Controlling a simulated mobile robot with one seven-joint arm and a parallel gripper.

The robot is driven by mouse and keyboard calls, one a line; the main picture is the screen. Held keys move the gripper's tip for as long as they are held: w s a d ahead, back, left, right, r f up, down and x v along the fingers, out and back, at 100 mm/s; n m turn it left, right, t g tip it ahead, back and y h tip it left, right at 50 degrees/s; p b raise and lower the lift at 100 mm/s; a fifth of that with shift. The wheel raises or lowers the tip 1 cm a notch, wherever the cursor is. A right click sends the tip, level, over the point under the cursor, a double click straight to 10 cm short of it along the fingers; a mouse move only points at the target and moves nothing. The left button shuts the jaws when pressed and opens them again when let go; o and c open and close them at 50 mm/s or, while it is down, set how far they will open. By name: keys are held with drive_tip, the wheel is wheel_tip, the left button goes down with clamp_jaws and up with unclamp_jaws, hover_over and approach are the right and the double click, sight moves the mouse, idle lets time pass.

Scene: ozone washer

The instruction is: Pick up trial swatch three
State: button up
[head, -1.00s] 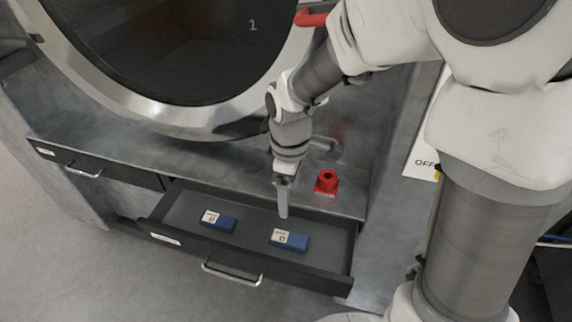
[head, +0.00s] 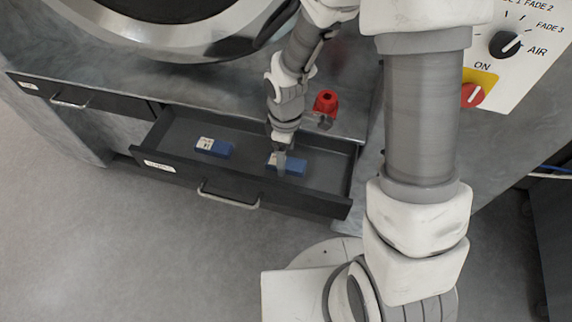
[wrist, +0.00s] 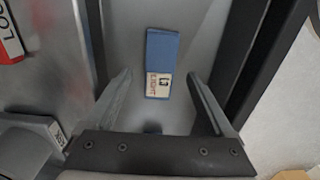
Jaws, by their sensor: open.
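Two blue blocks with white printed labels lie apart in an open drawer (head: 247,180). In the head view, the left block (head: 221,150) is clear of my gripper (head: 281,164). My gripper points down over the right block (head: 296,168) and partly hides it. The wrist view shows one blue block (wrist: 162,50), which seems to be the right one, its labelled end toward my gripper (wrist: 159,76). The fingers are open and empty, spread on either side of that labelled end. I cannot read from the labels which block is swatch three.
The drawer's front wall with its handle (head: 228,199) and its side walls surround the blocks. A shut drawer (head: 75,100) is to the left. A control panel (head: 520,50) is at right.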

wheel_tip(320, 180, down, 2)
drive_tip(key=shift+f, duration=0.1)
clamp_jaws()
idle(0.5)
